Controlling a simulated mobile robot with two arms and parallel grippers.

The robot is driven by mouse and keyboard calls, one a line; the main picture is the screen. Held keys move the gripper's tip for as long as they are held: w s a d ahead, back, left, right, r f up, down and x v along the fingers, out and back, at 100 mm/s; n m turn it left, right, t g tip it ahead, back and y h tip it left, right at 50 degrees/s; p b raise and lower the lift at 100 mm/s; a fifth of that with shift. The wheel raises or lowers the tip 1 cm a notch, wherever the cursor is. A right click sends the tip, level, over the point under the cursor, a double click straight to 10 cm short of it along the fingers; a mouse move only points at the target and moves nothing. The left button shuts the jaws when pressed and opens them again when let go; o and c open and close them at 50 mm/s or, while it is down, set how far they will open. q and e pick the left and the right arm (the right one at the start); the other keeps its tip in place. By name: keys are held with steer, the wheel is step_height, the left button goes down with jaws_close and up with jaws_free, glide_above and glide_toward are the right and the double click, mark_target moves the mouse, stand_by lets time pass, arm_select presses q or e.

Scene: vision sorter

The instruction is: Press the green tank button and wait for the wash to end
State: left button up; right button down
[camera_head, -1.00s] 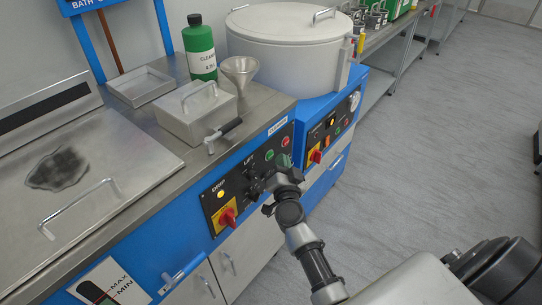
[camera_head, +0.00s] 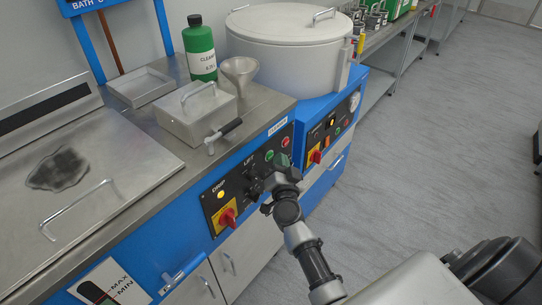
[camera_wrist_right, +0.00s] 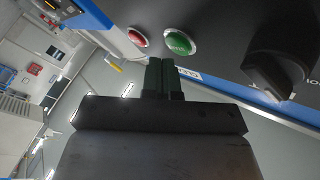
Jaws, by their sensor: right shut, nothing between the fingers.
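The green button (camera_head: 269,155) is on the black control panel of the blue wash tank, beside a red button (camera_head: 285,141). In the right wrist view the green button (camera_wrist_right: 180,43) and red button (camera_wrist_right: 137,37) show just beyond my fingertips. My right gripper (camera_head: 283,160) is in front of the panel, just right of and below the green button. Its fingers (camera_wrist_right: 160,62) are shut and empty, pointing towards the panel. I cannot tell whether they touch it. The tank's flat metal lid (camera_head: 120,160) is down. My left gripper is not in view.
A black knob (camera_wrist_right: 280,65) and a red rotary switch (camera_head: 227,217) are on the same panel, with a lit amber lamp (camera_head: 220,194). A metal box (camera_head: 196,112), green bottle (camera_head: 200,50) and funnel (camera_head: 239,70) stand on the counter.

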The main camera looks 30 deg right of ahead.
steer(key=shift+w+a, duration=0.25)
steer(key=shift+w, duration=0.3)
stand_by(0.7)
steer(key=shift+s+d, duration=0.1)
steer(key=shift+s, duration=0.05)
steer(key=shift+s+d+p, duration=0.25)
steer(key=shift+s+p, duration=0.15)
steer(key=shift+s, duration=0.25)
steer(key=shift+s+d+p, duration=0.2)
steer(key=shift+s+d, duration=0.1)
steer(key=shift+s, duration=0.45)
steer(key=shift+s+d+p, duration=0.2)
steer(key=shift+s+d, duration=0.15)
steer(key=shift+s, duration=0.45)
steer(key=shift+s+d+p, duration=0.2)
steer(key=shift+s+d, duration=0.1)
steer(key=shift+s, duration=0.45)
